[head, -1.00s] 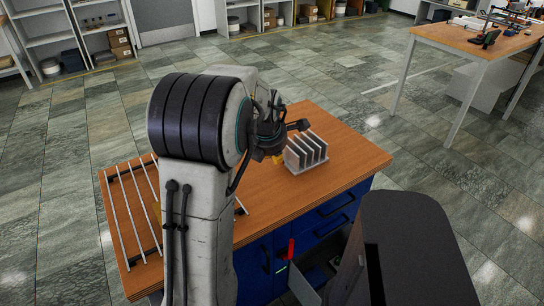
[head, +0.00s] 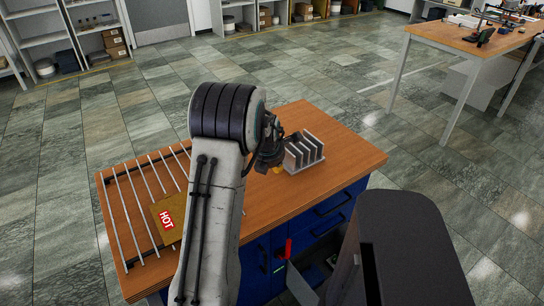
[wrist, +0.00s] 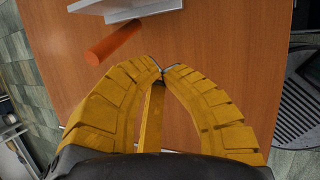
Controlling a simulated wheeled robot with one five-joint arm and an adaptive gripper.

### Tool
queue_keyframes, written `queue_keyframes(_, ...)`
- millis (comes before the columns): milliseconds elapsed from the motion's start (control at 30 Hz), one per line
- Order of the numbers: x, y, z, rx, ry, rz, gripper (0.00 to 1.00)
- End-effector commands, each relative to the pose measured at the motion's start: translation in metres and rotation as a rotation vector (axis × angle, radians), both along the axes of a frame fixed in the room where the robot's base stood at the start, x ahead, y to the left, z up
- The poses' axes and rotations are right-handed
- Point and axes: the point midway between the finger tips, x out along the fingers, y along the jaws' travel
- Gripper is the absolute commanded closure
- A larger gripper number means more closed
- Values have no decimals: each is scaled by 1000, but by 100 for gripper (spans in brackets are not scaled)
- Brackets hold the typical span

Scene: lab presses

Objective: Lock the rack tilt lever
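The grey finned rack (head: 304,156) stands on the wooden bench top. In the wrist view its light grey edge (wrist: 150,8) shows at the top. An orange-red rod (wrist: 113,43), which looks like the lever, lies beside the rack's edge, left of and beyond my fingertips. My gripper (wrist: 161,70) has its two yellow fingers with tips together and nothing seen between the tips. The tips are apart from the orange rod in the picture. In the head view my arm hides most of my gripper and the rod cannot be made out.
A red handle (head: 288,249) sticks up at the blue cabinet's (head: 330,215) front. Bench top right of the rack is clear.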

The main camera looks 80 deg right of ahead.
Motion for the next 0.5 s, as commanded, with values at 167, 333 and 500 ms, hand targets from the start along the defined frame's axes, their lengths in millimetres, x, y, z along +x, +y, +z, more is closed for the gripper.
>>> queue_keyframes(167, 2, -16, 5, 1, -2, 1, 100)
queue_keyframes(333, 3, -24, 6, 1, -4, 2, 100)
queue_keyframes(500, 4, -28, 6, 1, -4, 2, 100)
